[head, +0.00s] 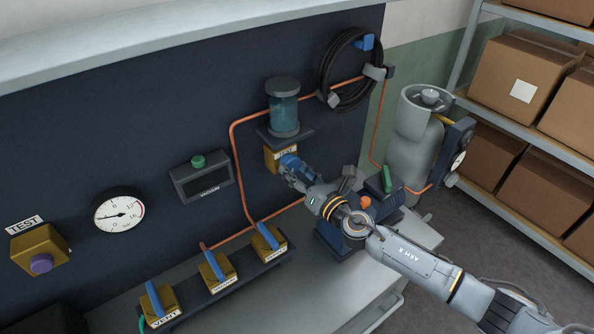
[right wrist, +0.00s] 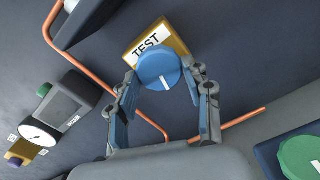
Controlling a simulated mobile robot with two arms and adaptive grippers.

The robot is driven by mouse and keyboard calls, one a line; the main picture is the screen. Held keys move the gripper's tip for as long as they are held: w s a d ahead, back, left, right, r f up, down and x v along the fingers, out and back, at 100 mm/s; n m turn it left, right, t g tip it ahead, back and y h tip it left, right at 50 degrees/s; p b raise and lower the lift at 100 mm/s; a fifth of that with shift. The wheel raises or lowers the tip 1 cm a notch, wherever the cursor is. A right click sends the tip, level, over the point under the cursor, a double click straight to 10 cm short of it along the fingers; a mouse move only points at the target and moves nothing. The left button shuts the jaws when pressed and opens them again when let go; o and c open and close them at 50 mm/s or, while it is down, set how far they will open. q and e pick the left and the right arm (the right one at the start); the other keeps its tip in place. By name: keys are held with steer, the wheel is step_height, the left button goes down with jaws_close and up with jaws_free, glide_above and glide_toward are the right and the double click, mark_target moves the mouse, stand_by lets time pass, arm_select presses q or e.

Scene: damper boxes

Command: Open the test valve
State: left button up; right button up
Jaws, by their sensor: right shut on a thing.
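The test valve is a gold block (head: 275,158) on the panel under the clear cylinder, with a blue round knob. In the right wrist view its TEST label (right wrist: 146,46) shows behind the blue knob (right wrist: 160,66), which has a white mark on its face. My right gripper (head: 291,165) reaches the valve from the lower right. In the right wrist view its two fingers (right wrist: 162,82) stand on either side of the knob, shut on it. The knob is partly hidden by the gripper in the head view. My left gripper is not in view.
Several gold valves with blue levers, one marked VENT (head: 160,304), stand along the bench. A round gauge (head: 118,209), a vacuum display (head: 202,178) and a gold TEST box with a purple button (head: 39,249) are further left. A grey pump (head: 411,150) stands right.

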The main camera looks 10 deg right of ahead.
steer(key=shift+f, duration=0.1)
stand_by(0.3)
steer(key=o, duration=1.1)
steer(key=shift+o, duration=0.2)
steer(key=shift+s, duration=0.2)
steer(key=v, duration=1.1)
steer(key=shift+s+d, duration=0.15)
steer(key=shift+s, duration=0.1)
steer(key=shift+f, duration=0.1)
